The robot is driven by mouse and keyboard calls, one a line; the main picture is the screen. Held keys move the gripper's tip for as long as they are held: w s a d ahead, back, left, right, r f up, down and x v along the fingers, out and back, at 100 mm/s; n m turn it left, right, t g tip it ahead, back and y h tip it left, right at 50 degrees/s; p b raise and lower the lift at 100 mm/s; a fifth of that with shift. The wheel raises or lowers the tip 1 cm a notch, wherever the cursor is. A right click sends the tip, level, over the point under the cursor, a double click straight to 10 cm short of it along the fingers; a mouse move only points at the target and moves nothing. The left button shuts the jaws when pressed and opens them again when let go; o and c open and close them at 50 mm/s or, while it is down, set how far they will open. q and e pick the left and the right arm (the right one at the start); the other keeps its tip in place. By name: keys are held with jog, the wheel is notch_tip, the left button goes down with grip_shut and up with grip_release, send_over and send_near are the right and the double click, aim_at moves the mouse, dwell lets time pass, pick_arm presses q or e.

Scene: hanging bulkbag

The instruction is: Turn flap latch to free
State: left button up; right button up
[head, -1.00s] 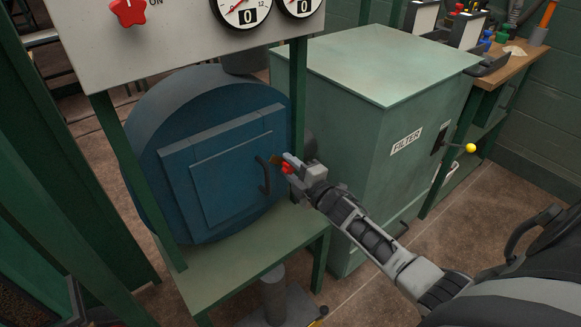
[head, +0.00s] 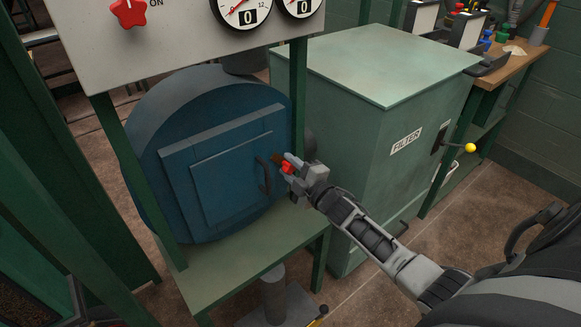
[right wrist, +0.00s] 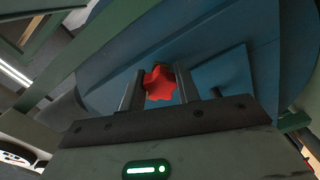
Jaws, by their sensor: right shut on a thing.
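The blue round housing has a square flap (head: 232,178) with a dark curved handle (head: 263,176) near its right edge. The flap looks closed against the housing. A red latch knob (head: 287,167) sits just right of the handle. My right gripper (head: 289,164) is at the flap's right edge, shut on the red knob. In the right wrist view the lobed red knob (right wrist: 159,83) sits between the two fingers, with the blue flap behind it. The latch part behind the knob is mostly hidden. My left gripper is not in view.
A green filter cabinet (head: 370,130) stands close on the right, with a yellow-tipped lever (head: 470,148). A gauge panel (head: 180,35) with a red star knob (head: 128,12) hangs above the flap. A green post (head: 297,100) stands near my gripper.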

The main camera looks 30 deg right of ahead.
jog(key=shift+a+r+m+p, duration=0.15)
jog(key=shift+m+p, duration=0.1)
jog(key=shift+m, duration=1.05)
jog(key=shift+a+f+m+p, duration=0.1)
jog(key=shift+a+m+p, duration=0.1)
jog(key=shift+m, duration=1.1)
dwell(2.1)
jog(key=o, duration=1)
jog(key=shift+r, duration=0.1)
jog(key=shift+c, duration=0.2)
jog(key=shift+d, duration=0.2)
jog(key=shift+s, duration=0.2)
jog(key=s+d+p, duration=0.1)
jog(key=s, duration=1.4)
jog(key=shift+s, duration=0.2)
jog(key=shift+d, duration=0.15)
